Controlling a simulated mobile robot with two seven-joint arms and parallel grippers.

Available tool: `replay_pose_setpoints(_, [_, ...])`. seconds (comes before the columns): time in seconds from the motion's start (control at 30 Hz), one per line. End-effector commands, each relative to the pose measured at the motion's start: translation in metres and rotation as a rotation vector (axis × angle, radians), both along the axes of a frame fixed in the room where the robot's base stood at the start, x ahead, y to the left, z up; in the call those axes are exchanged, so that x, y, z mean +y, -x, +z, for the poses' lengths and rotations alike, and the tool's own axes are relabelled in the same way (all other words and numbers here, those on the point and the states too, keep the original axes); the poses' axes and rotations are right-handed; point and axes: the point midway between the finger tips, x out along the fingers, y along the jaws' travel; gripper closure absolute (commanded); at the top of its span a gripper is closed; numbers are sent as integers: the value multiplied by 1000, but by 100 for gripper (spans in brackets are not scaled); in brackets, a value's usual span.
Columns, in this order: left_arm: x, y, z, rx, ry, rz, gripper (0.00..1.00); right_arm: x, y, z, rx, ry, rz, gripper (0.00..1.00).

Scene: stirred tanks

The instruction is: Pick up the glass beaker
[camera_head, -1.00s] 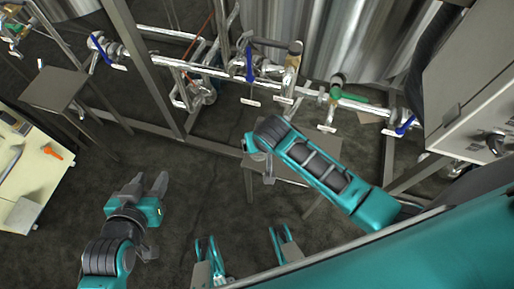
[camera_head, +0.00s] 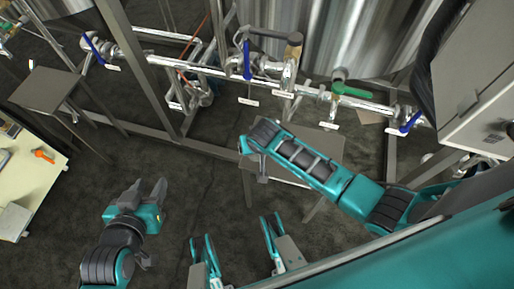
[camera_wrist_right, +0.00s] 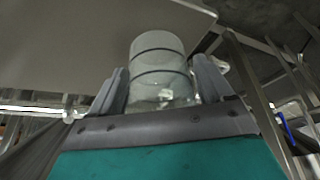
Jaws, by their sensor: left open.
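The glass beaker (camera_wrist_right: 158,66) is clear with dark rings and shows in the right wrist view. It stands between the two fingers of my right gripper (camera_wrist_right: 160,78), one on each side and very close to the glass. I cannot tell whether the fingers touch it. In the head view the right arm reaches to the small grey table (camera_head: 322,143) in the middle. Its gripper is mostly hidden behind the arm there, and I cannot make out the beaker. My left gripper (camera_head: 147,190) is open and empty above the dark floor at lower left.
Pipes with blue-handled valves (camera_head: 246,62) and a green-handled valve (camera_head: 350,90) run behind the table, before steel tanks (camera_head: 290,35). A second grey table (camera_head: 45,88) stands at left, a cream bench (camera_head: 30,185) at the left edge. A grey cabinet (camera_head: 475,80) is at right.

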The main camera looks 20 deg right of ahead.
Motion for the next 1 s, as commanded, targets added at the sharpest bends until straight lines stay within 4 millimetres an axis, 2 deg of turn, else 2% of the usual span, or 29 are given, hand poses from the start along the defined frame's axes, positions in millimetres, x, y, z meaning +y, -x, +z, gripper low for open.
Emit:
replay_pose_setpoints(0.07, [0, -1, 1, -3, -1, 0, 57, 0, 0, 0, 0, 0, 0, 28])
replay_pose_setpoints(0.53, [2, -1, 1, -6, -9, -6, 57, 0, 0, 0, 1, 0, 0, 72])
replay_pose_setpoints(0.8, [2, -1, 2, -6, -9, -5, 57, 0, 0, 1, 0, 0, 0, 73])
replay_pose_setpoints(1.0, [2, 0, 12, -2, -8, -6, 57, -4, -1, 10, 1, 1, 0, 73])
